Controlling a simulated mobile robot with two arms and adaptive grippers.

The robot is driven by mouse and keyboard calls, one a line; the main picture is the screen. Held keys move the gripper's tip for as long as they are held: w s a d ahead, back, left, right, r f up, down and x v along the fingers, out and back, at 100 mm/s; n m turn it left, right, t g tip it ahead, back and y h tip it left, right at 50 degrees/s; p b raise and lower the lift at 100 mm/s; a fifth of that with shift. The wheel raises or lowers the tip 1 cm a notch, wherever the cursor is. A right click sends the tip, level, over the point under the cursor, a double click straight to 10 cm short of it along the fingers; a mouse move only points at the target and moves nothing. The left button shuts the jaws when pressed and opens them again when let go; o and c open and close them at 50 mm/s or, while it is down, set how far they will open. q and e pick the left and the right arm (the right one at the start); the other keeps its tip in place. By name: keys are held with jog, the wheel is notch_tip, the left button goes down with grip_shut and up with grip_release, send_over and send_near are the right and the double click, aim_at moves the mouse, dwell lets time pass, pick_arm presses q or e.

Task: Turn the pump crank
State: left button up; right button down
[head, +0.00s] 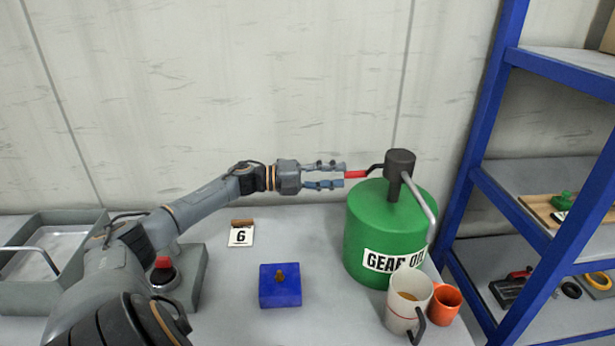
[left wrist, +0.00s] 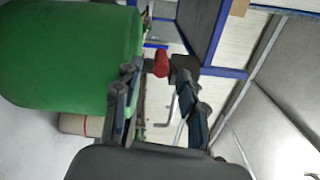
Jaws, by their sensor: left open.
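A green drum (head: 375,225) labelled "GEAR OIL" stands on the right part of the bench. A dark pump (head: 400,160) with a grey spout (head: 420,200) sits on its top. The pump's crank has a red handle (head: 355,174) that points left. My left gripper (head: 340,174) is open, its fingertips at the handle's free end. In the left wrist view the red handle (left wrist: 161,64) shows between and just beyond the open fingertips (left wrist: 158,74), with the drum (left wrist: 70,50) at the left. I cannot tell whether the fingers touch the handle. My right gripper is not in view.
A white mug (head: 402,312) and an orange cup (head: 444,304) stand before the drum. A blue block (head: 280,294), a "6" card (head: 241,236) and a red-button box (head: 195,275) are on the bench. A blue-framed shelf (head: 480,140) stands right; the wall is behind.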

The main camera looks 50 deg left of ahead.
pick_arm(q)
jog(key=v, duration=0.7)
jog(key=shift+s+a, duration=0.2)
jog(key=shift+s, duration=0.1)
